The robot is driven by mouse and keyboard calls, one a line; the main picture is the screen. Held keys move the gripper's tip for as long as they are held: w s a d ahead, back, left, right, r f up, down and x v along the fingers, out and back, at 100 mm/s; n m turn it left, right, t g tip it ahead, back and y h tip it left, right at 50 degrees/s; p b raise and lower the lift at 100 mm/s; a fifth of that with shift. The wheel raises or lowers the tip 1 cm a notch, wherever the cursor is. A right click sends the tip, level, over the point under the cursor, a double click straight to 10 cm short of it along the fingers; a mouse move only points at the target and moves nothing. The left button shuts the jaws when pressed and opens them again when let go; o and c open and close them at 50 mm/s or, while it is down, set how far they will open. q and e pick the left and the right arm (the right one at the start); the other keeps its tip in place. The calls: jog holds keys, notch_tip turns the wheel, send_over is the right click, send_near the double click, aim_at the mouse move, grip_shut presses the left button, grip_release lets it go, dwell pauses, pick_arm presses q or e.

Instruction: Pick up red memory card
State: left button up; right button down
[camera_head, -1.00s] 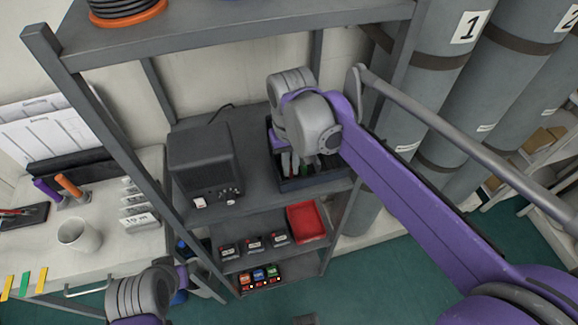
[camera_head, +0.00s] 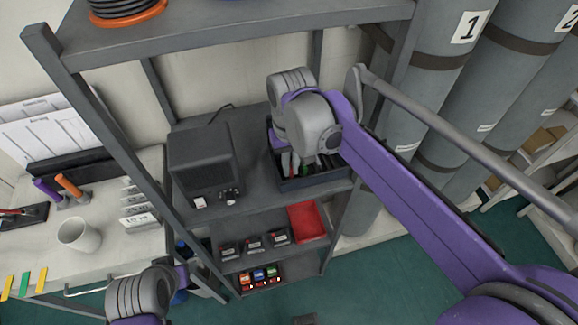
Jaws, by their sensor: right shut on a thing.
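My right gripper (camera_head: 289,163) points down into a dark open bin (camera_head: 318,181) on the middle shelf, right of the black box-shaped device. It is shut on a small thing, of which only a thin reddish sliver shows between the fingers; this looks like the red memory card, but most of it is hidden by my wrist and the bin. A small green piece shows beside the fingers in the bin. My left arm's wrist is at the lower left, in front of the shelf unit; its fingertips cannot be made out.
The black device (camera_head: 203,160) stands left of the bin. A red tray (camera_head: 307,222) and several dark boxes sit on the shelf below, with small coloured items lower down. A shelf post (camera_head: 110,140) and a white mug (camera_head: 78,235) are left. Grey cylinders (camera_head: 440,60) stand right.

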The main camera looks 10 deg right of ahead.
aim_at(292, 171)
jog(key=shift+r, duration=0.15)
jog(key=shift+s+r, duration=0.15)
jog(key=shift+r, duration=0.05)
jog(key=r, duration=0.6)
jog(key=shift+s+r, duration=0.2)
jog(key=shift+r, duration=0.15)
jog(key=s+r+p, duration=0.1)
jog(key=s+r, duration=0.1)
jog(key=s, duration=1.7)
jog(key=shift+d+r, duration=0.3)
jog(key=shift+r, duration=0.05)
jog(key=shift+s, duration=0.1)
